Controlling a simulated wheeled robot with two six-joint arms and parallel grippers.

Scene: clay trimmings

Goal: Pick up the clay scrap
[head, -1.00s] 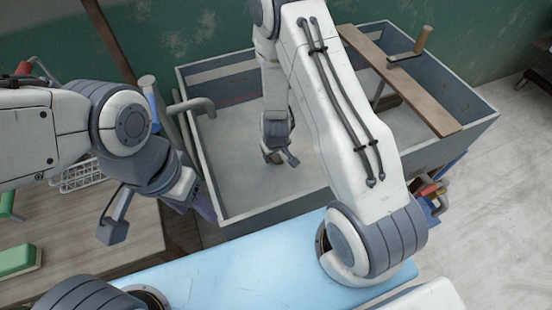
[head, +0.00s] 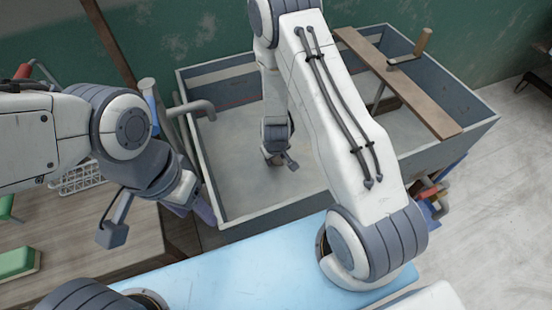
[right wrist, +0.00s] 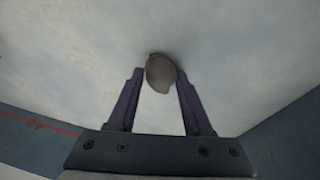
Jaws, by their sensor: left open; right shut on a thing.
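The clay scrap (right wrist: 161,76) is a small grey-brown lump in the right wrist view. It sits between the fingertips of my right gripper (right wrist: 160,80), which is shut on it. Pale basin floor shows behind the scrap; I cannot tell whether the scrap touches it. In the head view my right gripper (head: 272,158) is inside the sink-like basin (head: 300,208), low over its floor, and the scrap is barely visible there or hidden. My left gripper (head: 190,195) is left of the basin by the wooden table; its fingers are mostly hidden.
A wooden board (head: 405,85) with a handled tool lies across the basin's right part. A bent grey pipe (head: 190,107) reaches over its left wall. A white wire basket (head: 80,178) and a green block (head: 18,262) are on the wooden table (head: 120,240) at left.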

